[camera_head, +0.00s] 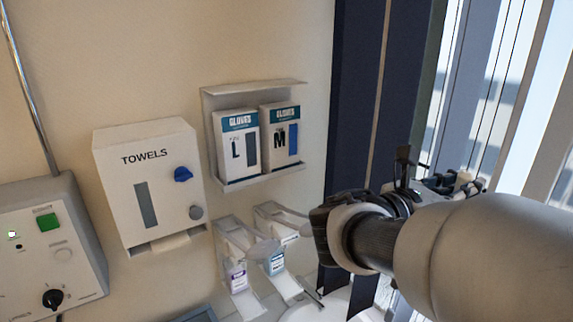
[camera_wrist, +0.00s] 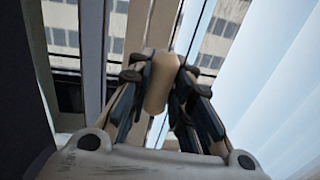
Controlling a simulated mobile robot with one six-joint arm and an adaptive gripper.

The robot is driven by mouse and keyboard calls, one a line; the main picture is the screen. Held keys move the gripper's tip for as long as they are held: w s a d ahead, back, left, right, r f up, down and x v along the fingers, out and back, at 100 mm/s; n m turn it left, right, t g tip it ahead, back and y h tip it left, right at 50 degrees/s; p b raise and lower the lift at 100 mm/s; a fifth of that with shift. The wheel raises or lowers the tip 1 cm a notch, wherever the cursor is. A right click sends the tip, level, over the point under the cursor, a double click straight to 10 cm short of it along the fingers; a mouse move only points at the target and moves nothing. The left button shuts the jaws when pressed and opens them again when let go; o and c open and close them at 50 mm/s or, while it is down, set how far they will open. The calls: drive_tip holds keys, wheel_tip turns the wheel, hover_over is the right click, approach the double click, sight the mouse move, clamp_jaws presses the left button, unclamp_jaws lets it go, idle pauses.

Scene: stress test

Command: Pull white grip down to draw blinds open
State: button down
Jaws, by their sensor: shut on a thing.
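My gripper (camera_wrist: 158,88) is shut on a pale, cream-coloured cylindrical grip (camera_wrist: 159,80) in the wrist view, with dark fingers on both sides of it. Thin dark cords (camera_wrist: 196,30) run above the grip. In the head view my gripper (camera_head: 408,172) is at the window, largely hidden behind my own arm, and the grip cannot be made out there. The blinds (camera_head: 482,85) hang as vertical slats at the right of the head view, with bright gaps between them. Pale slats (camera_wrist: 275,80) also fill the right of the wrist view.
Dark curtain panels (camera_head: 355,95) hang left of the window. A glove-box rack (camera_head: 262,183), a towel dispenser (camera_head: 115,190), bottle dispensers (camera_head: 238,240) and a control box (camera_head: 80,215) are on the wall to the left. A white basin (camera_head: 310,312) lies below my arm.

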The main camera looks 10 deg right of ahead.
wheel_tip(320, 180, down, 18)
drive_tip(key=b, duration=1.1)
drive_tip(key=shift+f, duration=0.15)
drive_tip(key=c, duration=1.6)
unclamp_jaws()
drive_tip(key=shift+a, duration=0.15)
drive_tip(key=shift+o, duration=0.8)
drive_tip(key=v, duration=1.2)
